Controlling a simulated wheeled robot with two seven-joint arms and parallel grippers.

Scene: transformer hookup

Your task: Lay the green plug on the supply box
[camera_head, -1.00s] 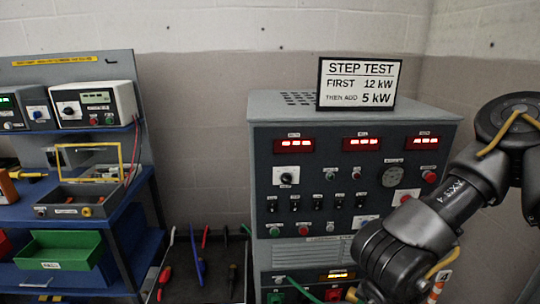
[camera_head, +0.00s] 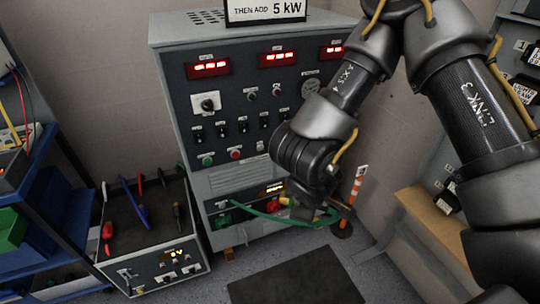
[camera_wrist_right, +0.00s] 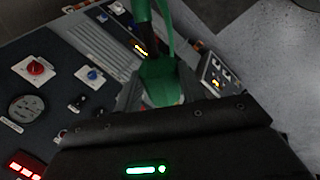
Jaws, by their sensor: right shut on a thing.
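My right gripper (camera_head: 316,208) is low in front of the load cabinet's (camera_head: 235,185) lower right part, partly hidden by my own wrist. In the right wrist view its jaws (camera_wrist_right: 160,92) are shut on the green plug (camera_wrist_right: 163,80). A green cable (camera_wrist_right: 141,14) rises from the plug there; in the head view the green cable (camera_head: 268,216) runs between the cabinet's lower front and my gripper. A low grey box (camera_head: 148,272) with a lit 0V display, probably the supply box, stands on the floor left of the cabinet. My left gripper is not in view.
Several coloured leads and tools lie in the low box's open top. A dark mat (camera_head: 295,278) lies on the floor before the cabinet. An orange-and-white post (camera_head: 354,186) stands to its right. A blue shelf (camera_head: 45,215) is at the left.

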